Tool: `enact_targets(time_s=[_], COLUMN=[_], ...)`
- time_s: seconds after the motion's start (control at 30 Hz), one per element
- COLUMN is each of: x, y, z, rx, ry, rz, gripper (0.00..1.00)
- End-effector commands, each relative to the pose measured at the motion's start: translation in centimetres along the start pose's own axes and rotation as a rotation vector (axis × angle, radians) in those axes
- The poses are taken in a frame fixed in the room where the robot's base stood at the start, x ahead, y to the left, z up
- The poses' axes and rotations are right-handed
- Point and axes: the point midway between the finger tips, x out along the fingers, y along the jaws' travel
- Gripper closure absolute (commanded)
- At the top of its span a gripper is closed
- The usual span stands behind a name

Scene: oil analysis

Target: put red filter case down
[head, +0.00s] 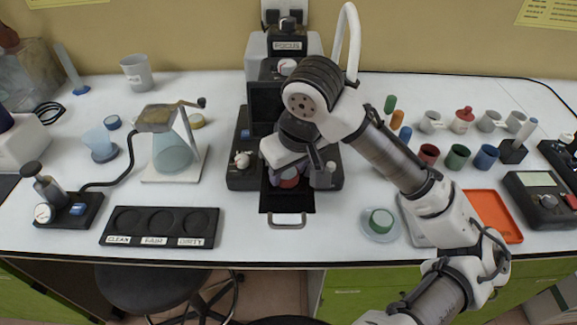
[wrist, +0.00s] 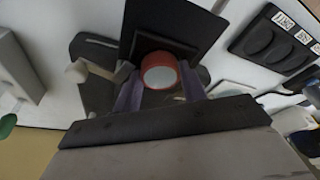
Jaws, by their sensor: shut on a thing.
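The red filter case (wrist: 159,71) is a short round case with a red rim and a pale face. In the wrist view it sits between the two fingers of my gripper (wrist: 158,92), which is shut on it. In the head view my gripper (head: 288,172) is at the black microscope, over its pulled-out black tray (head: 287,203), and a bit of the red case (head: 289,183) shows below the fingers. The tray also shows in the wrist view (wrist: 180,22). I cannot tell whether the case touches the tray.
A black holder (head: 160,240) with three round wells labelled CLEAN, FAIR and DIRTY lies at the front left. A green case (head: 381,221) sits on a clear dish at the right. A flask stand (head: 173,160) is left of the microscope. Red, green and blue cups and an orange tray (head: 492,215) are at the right.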

Motion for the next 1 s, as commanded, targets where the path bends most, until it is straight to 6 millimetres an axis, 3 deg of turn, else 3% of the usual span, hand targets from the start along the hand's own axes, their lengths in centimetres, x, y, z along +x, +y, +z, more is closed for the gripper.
enact_targets(time_s=[0.1, 0.47, 1.0], x=[0.1, -0.8, -10.8], y=[0.0, 0.1, 0.1], z=[0.0, -0.1, -0.1], rx=[0.000, 0.001, 0.002], ry=[-0.001, 0.000, 0.001], rz=[0.000, 0.002, 0.004], gripper=[0.49, 0.49, 0.49])
